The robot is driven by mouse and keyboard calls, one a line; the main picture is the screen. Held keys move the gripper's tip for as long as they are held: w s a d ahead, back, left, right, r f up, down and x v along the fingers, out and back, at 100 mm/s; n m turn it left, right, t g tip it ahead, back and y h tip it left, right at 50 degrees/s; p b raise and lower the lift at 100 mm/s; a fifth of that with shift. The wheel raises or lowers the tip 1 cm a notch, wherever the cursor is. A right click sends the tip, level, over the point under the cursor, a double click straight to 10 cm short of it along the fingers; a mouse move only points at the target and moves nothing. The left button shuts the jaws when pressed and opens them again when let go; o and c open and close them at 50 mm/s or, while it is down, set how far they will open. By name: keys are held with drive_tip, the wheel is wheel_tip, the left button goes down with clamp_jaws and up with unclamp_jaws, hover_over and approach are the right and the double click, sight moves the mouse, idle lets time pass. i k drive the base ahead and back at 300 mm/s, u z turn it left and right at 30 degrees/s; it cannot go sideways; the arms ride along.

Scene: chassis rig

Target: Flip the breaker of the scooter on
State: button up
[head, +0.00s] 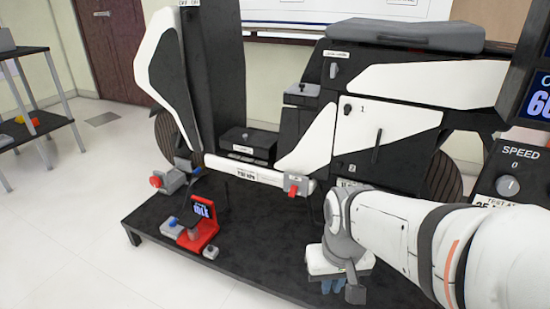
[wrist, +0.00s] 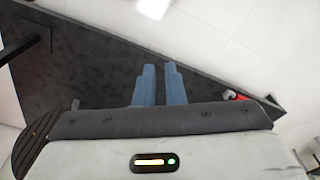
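The white and black scooter (head: 395,115) stands on a dark platform (head: 260,255). A small grey part with a red lever (head: 293,189) sits at the right end of its low white side bar. I cannot tell for sure if this is the breaker; its label is too small to read. My gripper (head: 333,287) is low over the platform's front, right of and below the red lever, and points down. In the wrist view its two blue fingers (wrist: 160,85) are parallel with a narrow empty gap, touching nothing.
A red stand with a small display (head: 203,220) is at the platform's front left. A grey unit with a red knob (head: 165,180) is behind it. A speed panel (head: 510,180) is at right. A shelf (head: 30,95) stands at far left. Floor at the lower left is clear.

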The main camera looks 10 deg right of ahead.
sight(293, 189)
drive_tip(key=u, duration=0.3)
drive_tip(key=k, duration=1)
drive_tip(key=z, duration=0.7)
drive_tip(key=i, duration=1)
drive_tip(key=u, duration=0.1)
